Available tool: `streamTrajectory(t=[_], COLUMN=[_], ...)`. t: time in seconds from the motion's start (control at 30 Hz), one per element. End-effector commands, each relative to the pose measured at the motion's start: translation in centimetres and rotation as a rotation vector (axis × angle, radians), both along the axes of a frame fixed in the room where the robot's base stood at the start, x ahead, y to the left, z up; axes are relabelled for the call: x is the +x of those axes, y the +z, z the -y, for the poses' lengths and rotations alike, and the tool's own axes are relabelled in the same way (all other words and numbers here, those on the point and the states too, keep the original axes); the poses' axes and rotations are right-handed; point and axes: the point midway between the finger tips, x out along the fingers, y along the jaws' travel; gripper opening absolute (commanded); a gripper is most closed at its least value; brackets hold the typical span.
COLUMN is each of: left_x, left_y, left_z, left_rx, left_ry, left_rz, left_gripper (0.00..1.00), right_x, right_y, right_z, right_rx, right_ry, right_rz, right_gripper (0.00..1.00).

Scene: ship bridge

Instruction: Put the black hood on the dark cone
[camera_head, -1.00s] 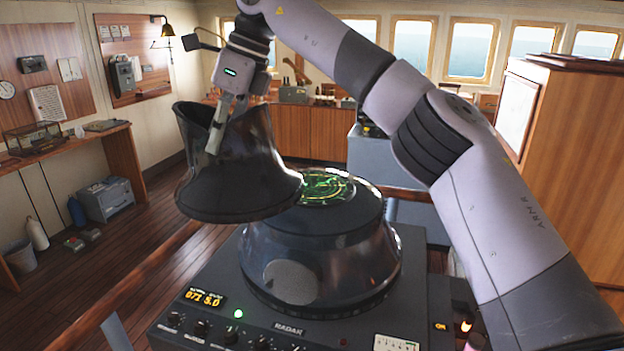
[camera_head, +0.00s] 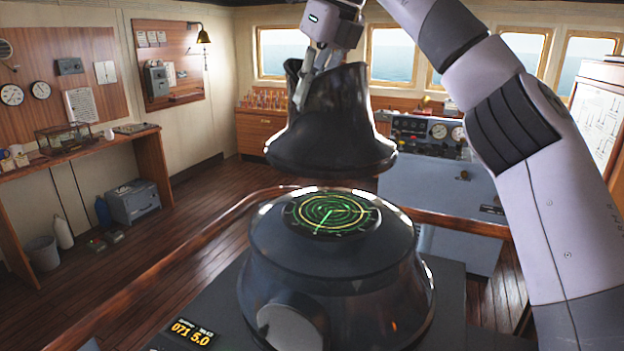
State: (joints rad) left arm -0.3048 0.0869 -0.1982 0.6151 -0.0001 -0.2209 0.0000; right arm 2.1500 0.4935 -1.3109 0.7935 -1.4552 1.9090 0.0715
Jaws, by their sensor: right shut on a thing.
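The black hood (camera_head: 335,130) is a flared, glossy black piece with a wide lower rim. It hangs upright in the air above the far part of the dark cone. The dark cone (camera_head: 335,262) is a broad, shiny tapered housing on the radar console, with a lit green radar screen (camera_head: 331,213) on its top. A gap shows between the hood's rim and the cone's top. My right gripper (camera_head: 303,92) is shut on the hood's upper left edge. My left gripper is not in view.
The radar console (camera_head: 222,318) carries the cone. A wooden rail (camera_head: 190,245) runs around behind it. A grey control console (camera_head: 432,190) with gauges stands behind on the right. A wooden side desk (camera_head: 75,155) is at the left, with open floor between.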

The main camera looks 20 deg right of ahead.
Motion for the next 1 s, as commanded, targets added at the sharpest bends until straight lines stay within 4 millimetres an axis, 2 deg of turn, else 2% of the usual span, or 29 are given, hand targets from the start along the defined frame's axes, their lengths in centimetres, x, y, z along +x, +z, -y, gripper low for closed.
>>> streamTrajectory(t=[0.03,0.17,0.33,0.53,0.8,1.0], left_x=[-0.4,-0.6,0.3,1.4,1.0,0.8], left_y=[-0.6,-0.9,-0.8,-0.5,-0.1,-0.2], left_z=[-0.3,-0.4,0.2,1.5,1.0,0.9], left_rx=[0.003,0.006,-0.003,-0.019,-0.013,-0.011], left_ry=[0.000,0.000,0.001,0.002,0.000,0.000], left_rz=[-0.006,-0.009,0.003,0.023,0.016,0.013], left_gripper=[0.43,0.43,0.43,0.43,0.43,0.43], right_x=[0.0,0.0,-0.1,0.0,0.0,0.0], right_y=[-1.6,-4.5,-7.6,-9.2,-12.4,-12.8], right_z=[0.2,0.2,0.1,0.1,0.1,0.1], right_rx=[-0.001,-0.001,0.001,0.001,0.001,0.002], right_ry=[0.000,0.000,0.000,0.000,0.000,-0.001], right_rz=[-0.001,-0.002,0.000,0.002,0.002,0.001], right_gripper=[0.00,0.00,0.00,0.00,0.00,0.00])
